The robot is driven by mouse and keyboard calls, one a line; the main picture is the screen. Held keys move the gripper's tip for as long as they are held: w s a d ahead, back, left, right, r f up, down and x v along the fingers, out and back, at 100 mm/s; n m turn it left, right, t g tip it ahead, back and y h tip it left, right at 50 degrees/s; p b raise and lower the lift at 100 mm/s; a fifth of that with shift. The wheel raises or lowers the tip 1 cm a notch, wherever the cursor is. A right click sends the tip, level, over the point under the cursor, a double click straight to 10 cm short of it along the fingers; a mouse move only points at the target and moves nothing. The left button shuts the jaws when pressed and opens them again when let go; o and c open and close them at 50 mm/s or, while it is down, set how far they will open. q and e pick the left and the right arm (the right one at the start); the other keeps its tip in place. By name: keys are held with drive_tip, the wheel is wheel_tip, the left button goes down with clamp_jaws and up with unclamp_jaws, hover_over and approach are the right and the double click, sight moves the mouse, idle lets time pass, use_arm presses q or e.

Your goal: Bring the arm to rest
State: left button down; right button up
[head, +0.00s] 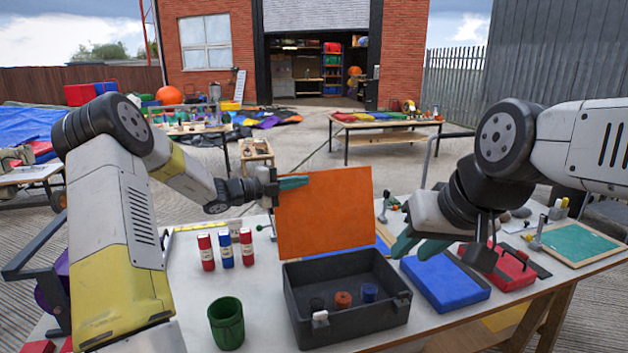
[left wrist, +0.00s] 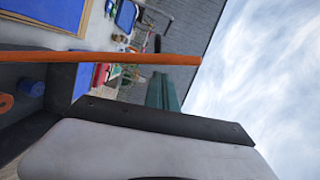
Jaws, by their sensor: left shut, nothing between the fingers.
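My left gripper (head: 292,183) is shut and empty, its green fingertips by the upper left corner of an upright orange panel (head: 325,215). In the left wrist view the green fingers (left wrist: 163,92) show close to the edge-on orange panel (left wrist: 150,59); whether they touch it I cannot tell. My right gripper (head: 408,243) hangs over the table (head: 185,290), right of the panel and above a blue pad (head: 445,282). One green finger shows clearly; its opening is not clear.
A black open box (head: 345,335) holds small round pieces before the panel. A green cup (head: 226,323), red and blue bottles (head: 227,250), a red case (head: 512,268) and a green board (head: 580,244) also stand on the table. Another table (head: 385,125) is further back.

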use_arm(q)
drive_tip(key=s+d+r+m+g+y, duration=0.2)
drive_tip(key=s+m+g+y, duration=0.1)
drive_tip(key=s+m, duration=0.8)
drive_tip(key=s+d+r+m+g+y, duration=0.3)
drive_tip(key=s+m, duration=0.8)
drive_tip(key=m, duration=0.1)
drive_tip(key=s+a+m+t+y, duration=0.1)
drive_tip(key=s+a+m+y, duration=0.2)
drive_tip(key=s+a+m, duration=0.3)
drive_tip(key=s+a+m+t+y, duration=0.1)
drive_tip(key=s+a+m+y, duration=0.2)
drive_tip(key=s+m, duration=0.9)
drive_tip(key=a+m, duration=0.3)
drive_tip(key=shift+r+t+y, duration=0.2)
drive_tip(key=shift+t+y, duration=0.2)
